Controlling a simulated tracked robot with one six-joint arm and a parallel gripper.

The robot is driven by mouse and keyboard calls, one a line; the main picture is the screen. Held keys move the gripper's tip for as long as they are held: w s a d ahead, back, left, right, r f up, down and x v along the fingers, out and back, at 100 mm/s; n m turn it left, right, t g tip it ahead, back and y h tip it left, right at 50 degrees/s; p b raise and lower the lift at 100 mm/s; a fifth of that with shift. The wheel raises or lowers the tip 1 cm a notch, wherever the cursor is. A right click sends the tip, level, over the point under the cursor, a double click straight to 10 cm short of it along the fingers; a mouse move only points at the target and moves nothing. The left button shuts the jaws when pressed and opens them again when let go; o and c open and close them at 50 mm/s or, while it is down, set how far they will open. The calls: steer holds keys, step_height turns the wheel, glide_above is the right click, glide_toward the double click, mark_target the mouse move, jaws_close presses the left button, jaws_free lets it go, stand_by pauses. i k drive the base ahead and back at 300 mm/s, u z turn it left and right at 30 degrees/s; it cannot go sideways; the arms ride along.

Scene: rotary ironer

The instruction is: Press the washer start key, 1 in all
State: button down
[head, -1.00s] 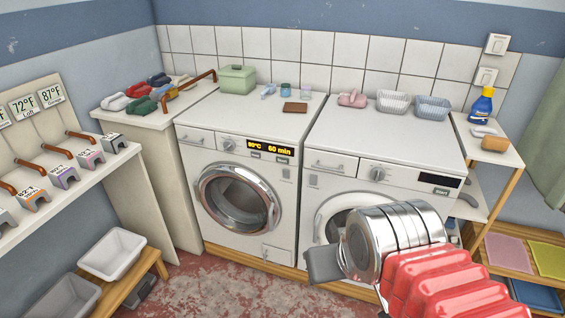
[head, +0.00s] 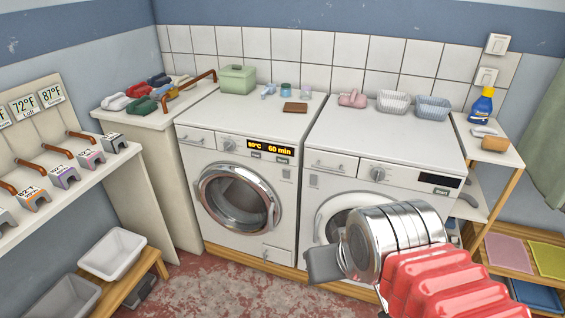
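Two white front-loading machines stand side by side against the tiled wall. The left machine (head: 215,135) has a lit amber display (head: 270,148) reading 60 min, with two small dark-labelled keys below it; the right one of these (head: 282,160) looks marked Start. The right machine (head: 330,185) has a dark display (head: 440,180) and a Start key (head: 441,191) under it. Which machine is the washer I cannot tell. My gripper (head: 325,265) is in front of the right machine's door, apart from both key panels; its dark fingers are partly hidden by my silver wrist.
A counter (head: 150,120) with folded coloured cloths stands at left. White and grey bins (head: 112,252) sit low at left. A shelf rack (head: 490,150) stands at right. The floor before the left machine is clear.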

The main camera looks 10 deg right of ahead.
mark_target(278, 159)
steer(key=k, duration=0.65)
steer(key=u, duration=0.5)
steer(key=i, duration=0.6)
steer(key=u, duration=0.6)
steer(key=i, duration=1.4)
steer(key=z, duration=0.8)
steer(key=i, duration=0.25)
steer(key=z, duration=0.15)
